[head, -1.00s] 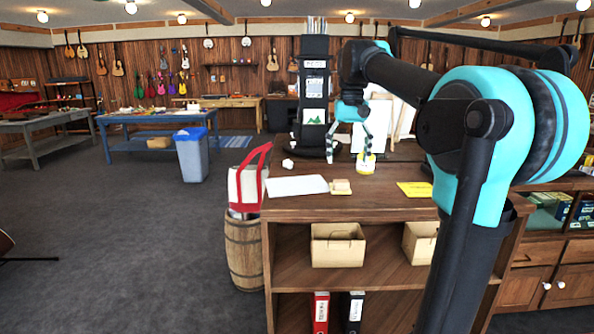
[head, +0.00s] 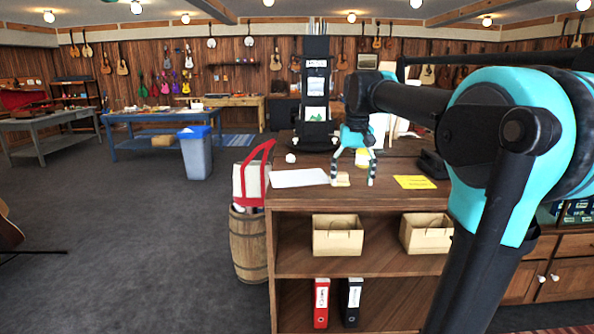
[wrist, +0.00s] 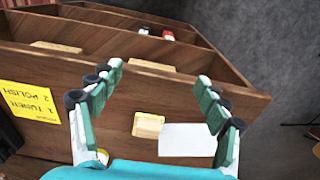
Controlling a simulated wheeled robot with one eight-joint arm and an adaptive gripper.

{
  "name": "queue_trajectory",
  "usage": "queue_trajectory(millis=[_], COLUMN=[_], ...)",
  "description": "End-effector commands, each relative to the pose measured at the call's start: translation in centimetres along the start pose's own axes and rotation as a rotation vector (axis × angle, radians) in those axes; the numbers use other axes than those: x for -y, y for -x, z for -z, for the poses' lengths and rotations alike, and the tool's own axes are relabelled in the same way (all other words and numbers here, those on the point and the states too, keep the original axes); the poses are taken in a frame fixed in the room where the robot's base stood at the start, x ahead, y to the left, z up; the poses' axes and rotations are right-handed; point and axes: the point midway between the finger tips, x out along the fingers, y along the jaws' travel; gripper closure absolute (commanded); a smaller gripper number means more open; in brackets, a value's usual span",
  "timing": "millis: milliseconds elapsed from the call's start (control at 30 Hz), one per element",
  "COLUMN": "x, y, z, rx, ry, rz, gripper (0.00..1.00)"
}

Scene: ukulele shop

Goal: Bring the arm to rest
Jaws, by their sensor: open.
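My gripper (head: 352,183) is open and empty, pointing down over the wooden counter (head: 310,197). I cannot tell the exact height of the fingertips above the counter.
A white sheet (head: 299,178) and a yellow note (head: 414,182) lie on the counter. A yellow-and-white container (head: 362,157) is behind my gripper, partly hidden. A dark display stand (head: 315,100) rises behind. Open floor lies left.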

Motion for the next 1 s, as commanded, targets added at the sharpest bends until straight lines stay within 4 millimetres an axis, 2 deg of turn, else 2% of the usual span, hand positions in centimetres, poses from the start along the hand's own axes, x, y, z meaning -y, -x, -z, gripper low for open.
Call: queue_trajectory(millis=[167, 267, 333, 500, 600, 700, 867, 1000], x=[-0.6, -1.0, -1.4, -2.4, -2.8, -3.1, -3.4, -3.4], y=[-4.5, -8.0, -11.0, -19.0, -23.1, -26.3, -29.1, -29.1], z=[-1.6, -3.2, -4.8, -10.4, -14.2, -17.5, -21.0, -21.0], rx=[-0.042, -0.073, -0.102, -0.182, -0.227, -0.264, -0.301, -0.301], ry=[-0.001, 0.0, -0.001, -0.002, -0.001, -0.002, -0.002, -0.002], rz=[0.002, 0.004, 0.005, 0.005, 0.004, 0.002, -0.001, -0.001], gripper=[0.24, 0.24, 0.24, 0.24, 0.24, 0.24, 0.24, 0.24])
